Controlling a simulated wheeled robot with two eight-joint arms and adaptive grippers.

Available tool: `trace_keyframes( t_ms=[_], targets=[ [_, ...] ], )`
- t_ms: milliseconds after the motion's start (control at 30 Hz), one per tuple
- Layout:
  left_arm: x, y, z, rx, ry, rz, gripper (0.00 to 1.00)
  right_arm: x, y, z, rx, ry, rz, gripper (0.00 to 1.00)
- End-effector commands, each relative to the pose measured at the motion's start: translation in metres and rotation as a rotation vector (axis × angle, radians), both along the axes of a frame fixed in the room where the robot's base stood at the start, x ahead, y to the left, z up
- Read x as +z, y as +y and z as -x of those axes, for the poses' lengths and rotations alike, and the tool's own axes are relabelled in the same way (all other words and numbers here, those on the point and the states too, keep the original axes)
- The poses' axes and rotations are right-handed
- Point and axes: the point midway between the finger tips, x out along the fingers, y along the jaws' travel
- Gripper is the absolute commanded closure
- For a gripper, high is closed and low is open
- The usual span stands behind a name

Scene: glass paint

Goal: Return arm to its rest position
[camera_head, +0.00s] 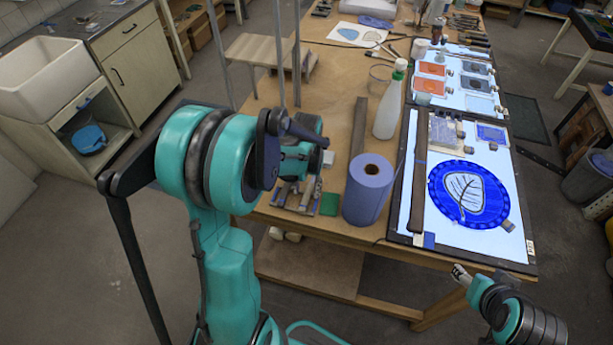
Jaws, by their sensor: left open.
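My left arm comes in from the left, bent high in front of the table's left side. My left gripper (298,190) is open, low at the front left of the table, partly hidden behind my own arm; I see nothing held in it. My right arm shows at the lower right, beyond the table's front edge. Its end (461,273) is small, and I cannot tell whether its fingers are open or shut.
The wooden table (335,85) holds a blue paper roll (368,190), a white bottle (389,105) and a green block (329,204). A light panel (480,245) carries a blue leaf design (468,193). A sink (45,65) stands at left. Floor is clear at lower left.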

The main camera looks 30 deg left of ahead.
Motion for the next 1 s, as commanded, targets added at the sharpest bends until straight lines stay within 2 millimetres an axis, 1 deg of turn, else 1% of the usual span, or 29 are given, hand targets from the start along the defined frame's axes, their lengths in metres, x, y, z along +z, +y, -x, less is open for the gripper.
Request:
trace_keyframes(
  t_ms=[33, 200, 300, 433, 600, 800, 867, 967, 1000],
  targets=[
    [0.012, 0.0, 0.001, 0.0, 0.0, 0.0, 0.58, 0.0, 0.0, 0.0, 0.0, 0.0, 0.0, 0.45],
    [0.05, 0.0, 0.0, 0.0, 0.0, 0.0, 0.58, 0.0, 0.0, 0.0, 0.0, 0.0, 0.0, 0.45],
    [0.069, 0.0, 0.001, 0.0, 0.0, 0.0, 0.58, 0.0, 0.0, 0.0, 0.0, 0.0, 0.0, 0.45],
    [0.086, 0.0, 0.0, 0.0, 0.0, 0.0, 0.58, 0.0, 0.0, 0.0, 0.0, 0.0, 0.0, 0.45],
    [0.094, 0.0, 0.0, 0.0, 0.0, 0.0, 0.58, 0.0, 0.0, 0.0, 0.0, 0.0, 0.0, 0.45],
    [0.094, -0.001, 0.001, -0.002, -0.004, -0.001, 0.58, -0.001, 0.0, 0.0, 0.0, 0.0, 0.0, 0.45],
    [0.093, -0.004, 0.004, -0.008, -0.017, -0.004, 0.58, -0.005, 0.0, 0.0, 0.0, 0.0, 0.0, 0.45],
    [0.09, -0.016, 0.013, -0.029, -0.067, -0.015, 0.58, -0.019, 0.0, 0.0, 0.0, 0.0, 0.0, 0.45],
    [0.088, -0.023, 0.019, -0.042, -0.098, -0.021, 0.58, -0.026, 0.0, 0.0, 0.0, 0.0, 0.0, 0.45]
  ],
)
